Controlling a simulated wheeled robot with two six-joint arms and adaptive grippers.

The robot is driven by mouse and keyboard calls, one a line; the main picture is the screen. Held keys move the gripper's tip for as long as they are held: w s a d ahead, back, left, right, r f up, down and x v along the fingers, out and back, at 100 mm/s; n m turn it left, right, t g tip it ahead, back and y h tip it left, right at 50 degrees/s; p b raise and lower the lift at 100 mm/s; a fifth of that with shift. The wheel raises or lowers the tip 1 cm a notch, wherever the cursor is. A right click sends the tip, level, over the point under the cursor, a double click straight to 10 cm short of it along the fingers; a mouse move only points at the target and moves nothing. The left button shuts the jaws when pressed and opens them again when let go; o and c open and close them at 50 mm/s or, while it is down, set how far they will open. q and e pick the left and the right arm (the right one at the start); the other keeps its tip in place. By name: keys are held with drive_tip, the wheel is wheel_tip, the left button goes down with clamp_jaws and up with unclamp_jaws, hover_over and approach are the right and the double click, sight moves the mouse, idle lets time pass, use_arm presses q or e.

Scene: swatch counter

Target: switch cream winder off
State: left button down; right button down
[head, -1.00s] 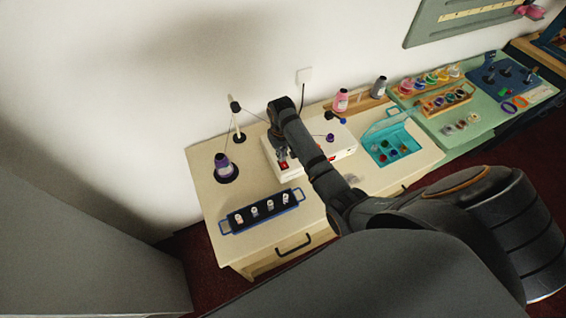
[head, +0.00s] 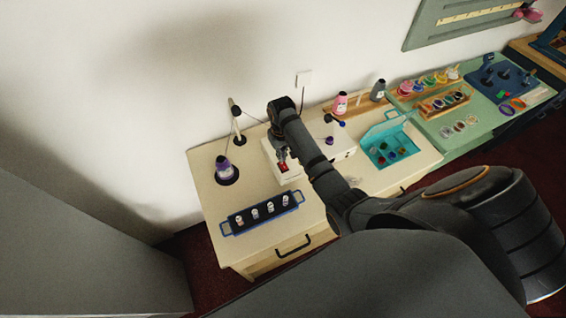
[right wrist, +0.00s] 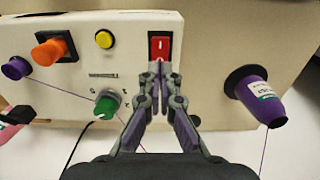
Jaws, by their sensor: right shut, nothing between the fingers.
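The cream winder (head: 340,146) is a box on the cream cabinet top, partly hidden by my right arm. Its red rocker switch (head: 284,167) is near its left end; in the right wrist view the switch (right wrist: 160,46) shows a white mark. My right gripper (head: 282,155) is shut and empty; in the right wrist view its fingertips (right wrist: 160,66) are together at the edge of the switch. I cannot tell whether they touch it. A yellow button (right wrist: 104,39), an orange knob (right wrist: 50,50) and a green knob (right wrist: 107,104) are beside it. My left gripper is not in view.
A purple thread cone (head: 223,167) stands left of the winder; it also shows in the right wrist view (right wrist: 262,96). A blue-handled rack of small spools (head: 234,226) lies in front. A wall socket (head: 303,78) is behind.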

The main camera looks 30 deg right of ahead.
sight(282, 164)
drive_tip(key=shift+r, duration=2.2)
